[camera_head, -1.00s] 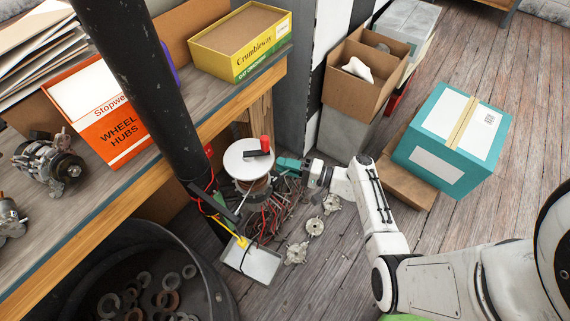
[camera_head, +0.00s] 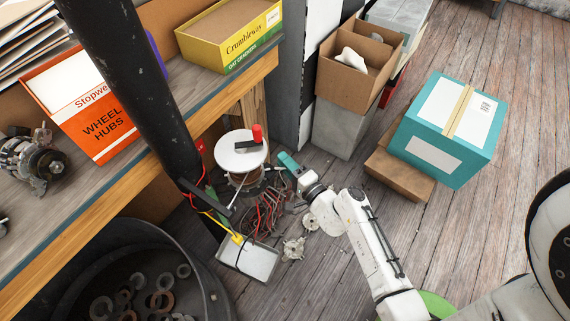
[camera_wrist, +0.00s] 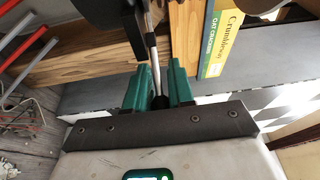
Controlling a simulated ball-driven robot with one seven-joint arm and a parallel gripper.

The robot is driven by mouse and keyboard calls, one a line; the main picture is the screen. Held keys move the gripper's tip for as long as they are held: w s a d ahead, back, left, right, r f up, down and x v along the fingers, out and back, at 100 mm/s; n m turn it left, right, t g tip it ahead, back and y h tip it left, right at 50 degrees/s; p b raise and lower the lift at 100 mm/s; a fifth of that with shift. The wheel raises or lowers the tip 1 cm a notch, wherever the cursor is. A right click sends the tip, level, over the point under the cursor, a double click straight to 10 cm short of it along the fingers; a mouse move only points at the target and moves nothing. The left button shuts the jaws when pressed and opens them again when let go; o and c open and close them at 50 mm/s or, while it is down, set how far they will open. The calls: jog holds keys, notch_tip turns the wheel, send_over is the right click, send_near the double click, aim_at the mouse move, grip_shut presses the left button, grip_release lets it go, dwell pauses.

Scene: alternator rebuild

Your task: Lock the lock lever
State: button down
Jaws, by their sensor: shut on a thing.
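A stand with a round white disc (camera_head: 240,158) is at the centre of the head view. A red knob (camera_head: 257,133) on a black block sits on top of the disc. My gripper (camera_head: 288,165) is just right of and below the disc. In the wrist view its green fingers (camera_wrist: 160,88) are closed around the dark end of a thin metal rod (camera_wrist: 151,55), which I take for the lock lever. A black part (camera_wrist: 118,20) of the stand is beside the rod. The rod's gripped end is hidden in the head view.
A black post (camera_head: 130,90) and the workbench edge (camera_head: 150,150) stand close on the left. Loose wires and a white tray (camera_head: 250,262) lie below the stand. A bin of rings (camera_head: 205,275) is at lower left. A teal box (camera_head: 450,130) is at right; open floor lies beyond.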

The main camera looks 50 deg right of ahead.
jog(key=shift+s+f+h, duration=0.1)
jog(key=shift+h, duration=0.2)
jog(key=c, duration=1.1)
grip_release()
jog(key=shift+o, duration=0.2)
jog(key=b+v, duration=0.1)
jog(key=v, duration=0.9)
jog(key=shift+s, duration=0.35)
